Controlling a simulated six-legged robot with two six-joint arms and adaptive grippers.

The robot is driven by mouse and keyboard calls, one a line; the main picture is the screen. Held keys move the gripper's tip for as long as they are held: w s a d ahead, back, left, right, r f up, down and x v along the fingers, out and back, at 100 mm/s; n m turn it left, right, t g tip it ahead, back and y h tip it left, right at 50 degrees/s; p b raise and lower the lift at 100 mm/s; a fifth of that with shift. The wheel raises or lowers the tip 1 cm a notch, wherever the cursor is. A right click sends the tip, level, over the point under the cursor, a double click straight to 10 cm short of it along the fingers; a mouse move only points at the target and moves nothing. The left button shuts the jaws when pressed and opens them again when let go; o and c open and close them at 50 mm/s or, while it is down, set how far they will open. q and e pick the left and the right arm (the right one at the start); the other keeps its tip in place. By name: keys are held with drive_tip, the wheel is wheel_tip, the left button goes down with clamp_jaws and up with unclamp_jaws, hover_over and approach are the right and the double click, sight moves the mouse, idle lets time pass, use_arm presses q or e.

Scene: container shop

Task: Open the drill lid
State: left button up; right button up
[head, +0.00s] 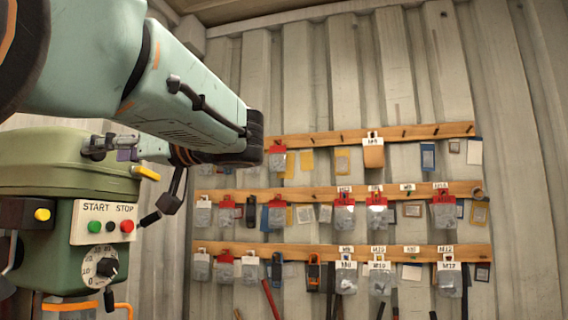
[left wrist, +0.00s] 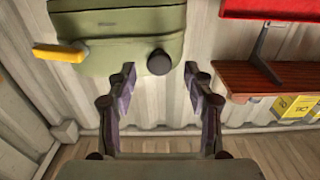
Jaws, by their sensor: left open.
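The green drill (head: 100,220) stands at the left of the head view. Its rounded green lid (head: 60,155) sits down on the body, so it looks shut. A yellow handle (head: 146,173) sticks out at the lid's right edge; it also shows in the left wrist view (left wrist: 58,53). My left gripper (head: 127,182) is open beside the drill's right side, with its fingers spread. In the left wrist view its fingertips (left wrist: 159,75) lie either side of a dark round knob (left wrist: 159,62) on the green housing. No contact can be made out. My right gripper is not in view.
The drill's front carries a START/STOP panel (head: 103,223) and a dial (head: 101,268). Wooden rails (head: 330,193) with hanging packets and tools line the corrugated back wall. The left wrist view shows a brown shelf (left wrist: 255,80) and a red object (left wrist: 265,8) at right.

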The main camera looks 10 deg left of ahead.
use_arm(q)
drive_tip(key=shift+w+a, duration=0.15)
drive_tip(key=shift+a, duration=1.3)
drive_tip(key=c, duration=0.5)
clamp_jaws()
